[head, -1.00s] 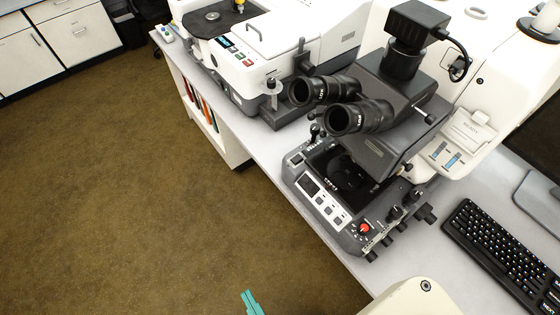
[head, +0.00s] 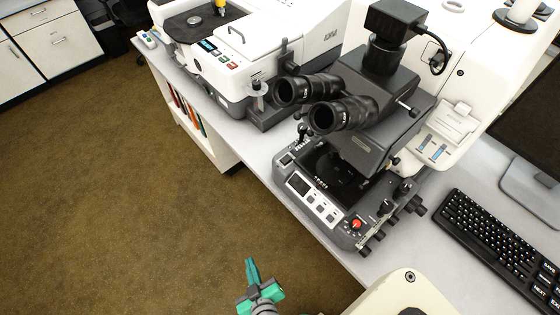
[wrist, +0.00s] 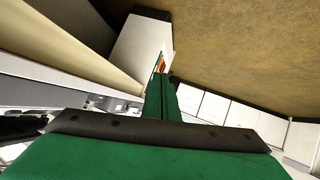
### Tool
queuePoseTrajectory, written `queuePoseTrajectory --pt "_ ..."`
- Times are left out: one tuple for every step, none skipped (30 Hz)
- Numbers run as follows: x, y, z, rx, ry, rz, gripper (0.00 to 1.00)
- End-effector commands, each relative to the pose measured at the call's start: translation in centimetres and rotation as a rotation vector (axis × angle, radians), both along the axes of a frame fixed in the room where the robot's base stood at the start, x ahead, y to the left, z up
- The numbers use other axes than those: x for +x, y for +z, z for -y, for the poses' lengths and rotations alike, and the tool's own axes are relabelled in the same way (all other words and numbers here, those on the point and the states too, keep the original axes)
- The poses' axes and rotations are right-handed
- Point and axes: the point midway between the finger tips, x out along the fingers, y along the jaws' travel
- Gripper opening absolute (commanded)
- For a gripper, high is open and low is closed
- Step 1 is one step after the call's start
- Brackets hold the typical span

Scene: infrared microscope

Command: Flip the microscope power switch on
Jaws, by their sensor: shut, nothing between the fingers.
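The microscope (head: 375,115) stands on the bench, with black binocular eyepieces and a dark base. The front control panel (head: 313,197) on its base has a small display, several pale buttons and a red knob (head: 356,224) at its right end. I cannot make out which control is the power switch. My green gripper (head: 252,268) is in front of the bench edge, over the floor, apart from the microscope. Its fingers are together with nothing between them. In the wrist view the closed fingers (wrist: 162,97) point toward the white shelf end and floor.
A white instrument (head: 225,60) stands left of the microscope on the bench. A black keyboard (head: 500,245) and a grey monitor stand (head: 530,185) are at the right. White cabinets (head: 45,40) stand at the back left. The brown floor (head: 120,200) is clear.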

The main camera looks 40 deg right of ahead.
Motion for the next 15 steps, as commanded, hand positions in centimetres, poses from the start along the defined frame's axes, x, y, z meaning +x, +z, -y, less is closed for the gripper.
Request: queuePoseTrajectory --pt "1.8 -0.5 1.2 -0.032 -0.046 -0.001 0.00" --pt "2.7 -0.7 2.0 -0.051 -0.079 -0.005 0.00" --pt "3.8 -0.9 3.2 -0.077 -0.126 -0.004 0.00" --pt "4.7 -0.9 4.0 -0.095 -0.165 -0.003 0.00" --pt "5.5 -0.8 4.9 -0.114 -0.203 0.002 0.00" --pt "6.6 -0.5 6.0 -0.141 -0.258 0.013 0.00" --pt "7.4 -0.2 6.8 -0.158 -0.299 0.023 0.00" --pt "8.2 0.3 7.6 -0.177 -0.340 0.037 0.00" --pt "9.2 1.0 8.6 -0.201 -0.399 0.057 0.00" --pt "9.9 1.6 9.3 -0.219 -0.443 0.076 0.00" --pt "10.6 2.3 9.9 -0.236 -0.489 0.099 0.00" --pt "11.5 3.4 10.7 -0.256 -0.551 0.131 0.00" --pt "12.2 4.3 11.3 -0.272 -0.597 0.158 0.00" --pt "12.7 5.3 11.8 -0.286 -0.644 0.188 0.00" --pt "13.5 6.7 12.3 -0.303 -0.706 0.232 0.00"
